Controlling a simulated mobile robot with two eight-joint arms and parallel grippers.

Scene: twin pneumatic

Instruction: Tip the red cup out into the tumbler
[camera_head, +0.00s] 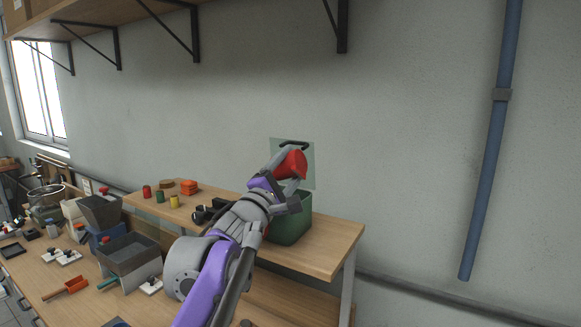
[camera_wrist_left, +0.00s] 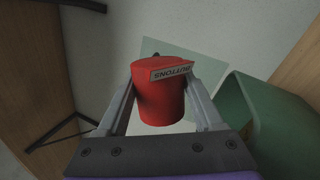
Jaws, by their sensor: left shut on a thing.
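My left gripper (camera_head: 290,172) is shut on a red cup (camera_head: 292,163), held up in front of the wall above the right end of the raised bench shelf. In the left wrist view the cup (camera_wrist_left: 160,92) sits between the two fingers, with a label reading "BUTTONS" upside down in the picture. The cup looks tilted well over; I cannot see into it. A green container (camera_head: 291,230) stands on the shelf below the gripper, partly hidden by my arm; it also shows at right in the left wrist view (camera_wrist_left: 262,125). I cannot tell whether this is the tumbler. My right gripper is out of view.
A pale green see-through panel (camera_head: 307,152) is behind the cup. Small red, green and yellow pots (camera_head: 160,196) stand left on the raised shelf (camera_head: 330,243). Grey hoppers (camera_head: 128,254) and an orange scoop (camera_head: 68,288) are on the lower bench.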

